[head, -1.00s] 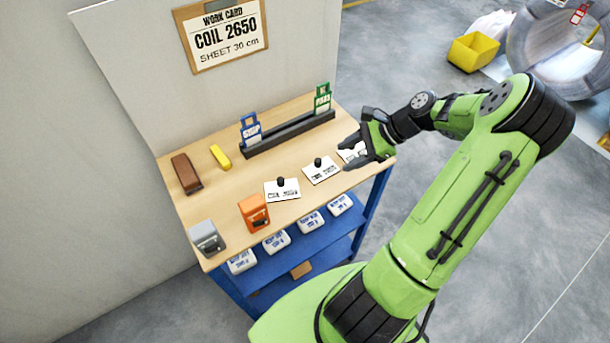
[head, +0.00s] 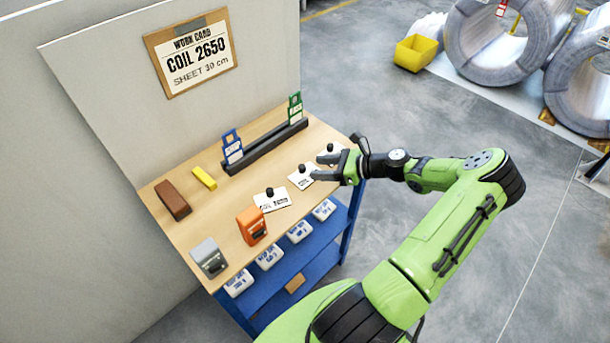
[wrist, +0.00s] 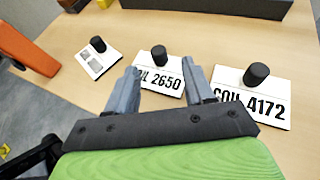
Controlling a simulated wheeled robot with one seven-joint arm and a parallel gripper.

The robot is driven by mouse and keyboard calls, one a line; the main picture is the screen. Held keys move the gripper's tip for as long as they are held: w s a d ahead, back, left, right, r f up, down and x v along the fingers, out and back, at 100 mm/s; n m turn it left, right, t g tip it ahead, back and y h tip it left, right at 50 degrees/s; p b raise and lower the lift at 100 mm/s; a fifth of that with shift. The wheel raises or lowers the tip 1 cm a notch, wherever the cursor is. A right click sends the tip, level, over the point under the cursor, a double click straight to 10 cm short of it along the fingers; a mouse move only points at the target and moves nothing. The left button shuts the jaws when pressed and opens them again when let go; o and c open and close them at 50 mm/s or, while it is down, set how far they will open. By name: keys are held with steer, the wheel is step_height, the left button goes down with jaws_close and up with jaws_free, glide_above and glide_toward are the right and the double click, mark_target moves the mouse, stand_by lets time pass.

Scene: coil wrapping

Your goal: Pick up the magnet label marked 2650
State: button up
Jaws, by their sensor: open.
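The magnet label marked 2650 (wrist: 158,82) is a white card with a black knob, lying on the wooden tabletop; in the wrist view it is the middle of three. In the head view it appears to be the middle card (head: 301,177). My gripper (head: 322,167) is open just right of that card. In the wrist view the gripper (wrist: 160,72) has its grey fingers on either side of the 2650 label, with nothing held. The fingers partly cover its edges. The label marked 4172 (wrist: 252,98) lies to the right.
Another white label (wrist: 98,62) lies left of the 2650 one. An orange dispenser (head: 251,226) and a grey one (head: 209,258) stand at the table's left. A dark rack (head: 265,147) holds blue and green tags behind the labels. A work card (head: 192,55) reads COIL 2650.

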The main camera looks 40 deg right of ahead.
mark_target(306, 173)
steer(key=x, duration=0.5)
steer(key=shift+w+r+b, duration=0.1)
steer(key=shift+b, duration=0.25)
jaws_close()
